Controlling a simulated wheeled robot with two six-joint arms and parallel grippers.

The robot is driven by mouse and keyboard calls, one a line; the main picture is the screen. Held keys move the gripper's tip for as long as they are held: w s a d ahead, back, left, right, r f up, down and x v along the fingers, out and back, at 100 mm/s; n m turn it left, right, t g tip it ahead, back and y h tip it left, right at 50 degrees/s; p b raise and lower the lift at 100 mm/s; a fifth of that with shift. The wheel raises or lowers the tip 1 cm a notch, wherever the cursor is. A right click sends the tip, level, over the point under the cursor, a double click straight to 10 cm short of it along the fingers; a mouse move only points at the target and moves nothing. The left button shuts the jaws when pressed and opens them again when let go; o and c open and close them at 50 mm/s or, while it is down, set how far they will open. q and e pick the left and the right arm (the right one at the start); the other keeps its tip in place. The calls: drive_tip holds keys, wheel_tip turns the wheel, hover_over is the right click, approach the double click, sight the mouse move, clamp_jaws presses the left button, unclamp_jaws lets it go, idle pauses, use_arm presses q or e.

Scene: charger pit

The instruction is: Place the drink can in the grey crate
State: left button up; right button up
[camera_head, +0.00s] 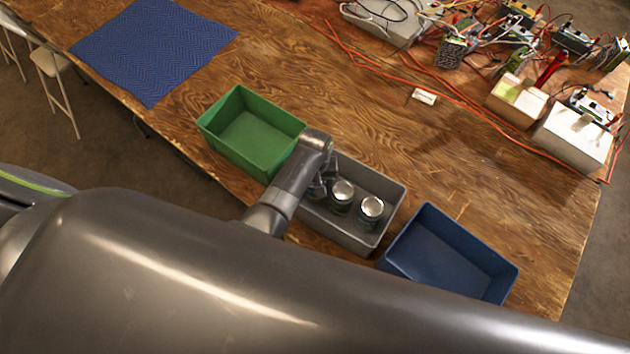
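The grey crate (377,183) stands in the middle of the wooden table. Two drink cans with silver tops are inside it, one can (342,196) near the middle and another can (370,211) to its right; both look upright. My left gripper (321,188) points down into the left part of the crate, close beside the nearer can. Its wrist and arm hide that end of the crate and most of the fingers, so I cannot tell whether they are open, shut or touching the can. My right gripper is not in view.
A green crate (291,118) stands left of the grey one and a blue crate (500,262) to its right; both look empty. A blue mat (150,48) lies at the back left. Electronics and orange cables (440,92) fill the back right. Bare table lies behind the crates.

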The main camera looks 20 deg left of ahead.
use_arm(q)
drive_tip(key=o, duration=0.9)
drive_tip(key=shift+f, duration=0.1)
drive_tip(key=shift+o, duration=0.2)
drive_tip(key=shift+r, duration=0.3)
wheel_tip(320, 180, up, 12)
drive_tip(key=shift+f, duration=0.15)
